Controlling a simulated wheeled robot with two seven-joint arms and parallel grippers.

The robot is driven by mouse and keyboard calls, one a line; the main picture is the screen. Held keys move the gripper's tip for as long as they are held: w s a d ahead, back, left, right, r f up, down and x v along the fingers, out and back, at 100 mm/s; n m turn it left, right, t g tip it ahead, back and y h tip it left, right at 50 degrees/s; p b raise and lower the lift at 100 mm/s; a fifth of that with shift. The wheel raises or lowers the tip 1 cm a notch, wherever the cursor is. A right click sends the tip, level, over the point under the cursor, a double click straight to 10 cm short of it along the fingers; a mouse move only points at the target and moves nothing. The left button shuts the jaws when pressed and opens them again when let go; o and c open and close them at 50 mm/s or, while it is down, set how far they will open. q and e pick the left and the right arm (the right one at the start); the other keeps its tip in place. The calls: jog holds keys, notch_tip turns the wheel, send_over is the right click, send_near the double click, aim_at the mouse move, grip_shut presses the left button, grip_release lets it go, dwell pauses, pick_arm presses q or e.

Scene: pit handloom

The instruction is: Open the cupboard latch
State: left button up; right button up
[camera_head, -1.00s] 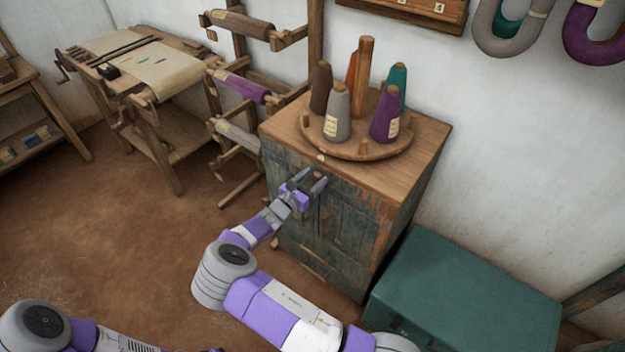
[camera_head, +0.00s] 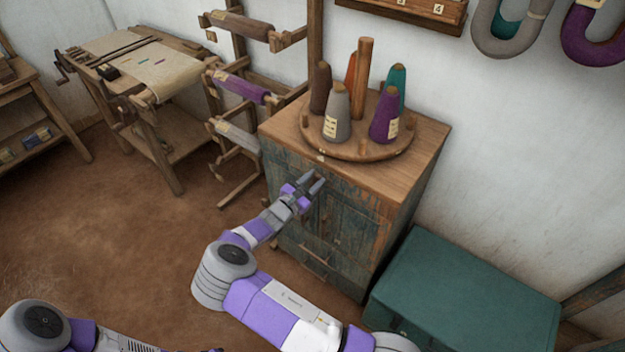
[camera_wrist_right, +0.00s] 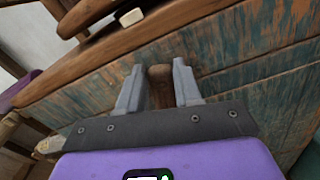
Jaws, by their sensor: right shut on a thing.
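The cupboard (camera_head: 350,225) has worn blue-green doors and a brown wooden top. My right gripper (camera_head: 312,181) is at the upper part of its front, just under the top edge. In the right wrist view, a small brown wooden latch (camera_wrist_right: 160,88) stands between the two grey fingers of my right gripper (camera_wrist_right: 158,72). The fingers are shut on it. The worn cupboard front (camera_wrist_right: 245,65) fills much of that view behind it. In the head view the fingers mostly hide the latch. My left gripper is out of view; only part of the left arm shows at bottom left.
A round wooden stand (camera_head: 360,148) with several yarn cones sits on the cupboard top. A green chest (camera_head: 465,290) stands close on the right. A rack with rolls (camera_head: 240,85) stands to the left. The floor (camera_head: 110,230) at left is clear.

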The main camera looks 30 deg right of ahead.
jog(key=m, duration=0.3)
jog(key=shift+s+d+f+m, duration=0.15)
jog(key=shift+s+m, duration=0.1)
jog(key=shift+m, duration=0.15)
jog(key=shift+s+f+m+b, duration=0.15)
jog(key=shift+m+b, duration=0.3)
jog(key=shift+m, duration=1.4)
jog(key=shift+s+f+m+b, duration=0.1)
jog(key=shift+f+m+b, duration=0.3)
jog(key=shift+m, duration=1.5)
jog(key=shift+s+f+m+b, duration=0.1)
jog(key=shift+m+b, duration=0.45)
jog(key=shift+m, duration=1.3)
jog(key=shift+w, duration=0.1)
jog(key=o, duration=1.1)
jog(key=shift+c, duration=0.2)
